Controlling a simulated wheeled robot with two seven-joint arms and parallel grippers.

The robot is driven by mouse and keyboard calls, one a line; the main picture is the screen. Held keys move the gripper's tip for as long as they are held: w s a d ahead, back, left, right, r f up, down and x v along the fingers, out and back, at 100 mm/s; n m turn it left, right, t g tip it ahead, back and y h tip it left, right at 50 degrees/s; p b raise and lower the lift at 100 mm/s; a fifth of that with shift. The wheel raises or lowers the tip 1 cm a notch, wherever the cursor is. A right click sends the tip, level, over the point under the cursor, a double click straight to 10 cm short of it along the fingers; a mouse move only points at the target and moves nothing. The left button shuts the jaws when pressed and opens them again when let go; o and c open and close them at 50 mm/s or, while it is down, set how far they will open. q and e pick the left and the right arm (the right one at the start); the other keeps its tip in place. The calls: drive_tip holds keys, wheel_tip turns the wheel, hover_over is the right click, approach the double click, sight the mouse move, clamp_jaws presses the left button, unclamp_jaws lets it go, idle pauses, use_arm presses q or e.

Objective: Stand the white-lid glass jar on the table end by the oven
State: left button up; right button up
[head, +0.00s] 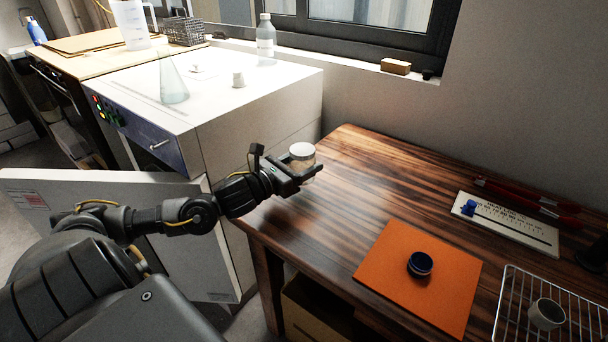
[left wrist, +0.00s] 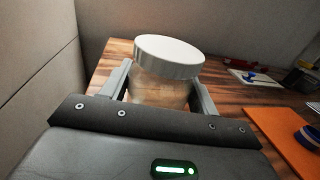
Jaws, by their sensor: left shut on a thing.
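The white-lid glass jar (head: 302,154) is upright between the fingers of my left gripper (head: 296,172), over the table end by the oven. In the left wrist view the jar (left wrist: 166,70) shows its white lid and clear body between both fingers of the left gripper (left wrist: 160,88), which is shut on it. I cannot tell whether the jar's base touches the table. The wooden table (head: 350,165) has its left end beside the white oven (head: 255,125), whose door (head: 190,250) hangs open. My right gripper is not in view.
A wire rack (head: 505,320) with a small cup (head: 546,314) is at the right. A white board (head: 500,222) lies behind them. The table between jar and mat is clear.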

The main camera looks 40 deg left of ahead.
use_arm(q)
drive_tip(key=shift+w+f, duration=0.2)
drive_tip(key=shift+f, duration=0.05)
wheel_tip(320, 180, down, 3)
drive_tip(key=shift+w+f+b, duration=0.1)
drive_tip(key=shift+b, duration=0.2)
drive_tip(key=shift+a, duration=0.1)
drive_tip(key=shift+f, duration=0.1)
drive_tip(key=o, duration=1)
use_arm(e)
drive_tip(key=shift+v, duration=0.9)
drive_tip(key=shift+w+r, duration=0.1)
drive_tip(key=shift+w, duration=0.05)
